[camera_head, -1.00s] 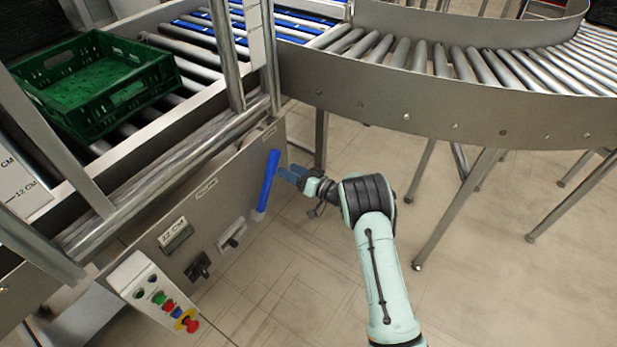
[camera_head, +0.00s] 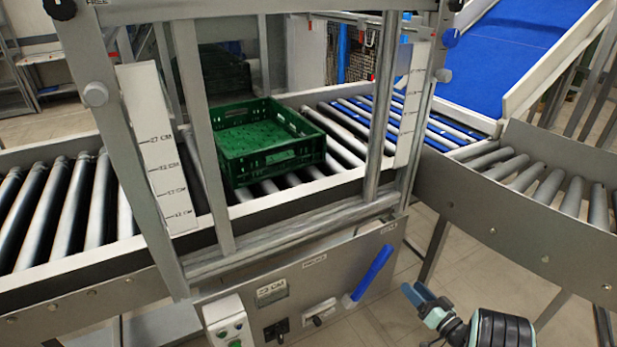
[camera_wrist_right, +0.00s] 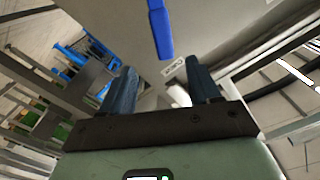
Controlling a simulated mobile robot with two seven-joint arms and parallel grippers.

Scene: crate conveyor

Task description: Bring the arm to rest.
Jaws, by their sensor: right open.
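My right gripper (camera_head: 418,296) is at the lower right of the head view, to the right of the blue lever handle (camera_head: 373,273) on the machine's front panel. Its two blue fingers are apart with nothing between them. In the right wrist view the open fingers (camera_wrist_right: 158,92) show, and the blue handle (camera_wrist_right: 160,28) lies beyond them, apart from them. Only the right gripper and wrist show in the head view. My left gripper is not in view.
A green crate (camera_head: 312,150) sits on rollers inside the metal frame. A curved roller conveyor (camera_head: 470,200) stands at right, with a blue belt (camera_head: 520,50) behind it. A control box with buttons (camera_head: 222,310) is on the front panel. Open floor shows between panel and curved conveyor.

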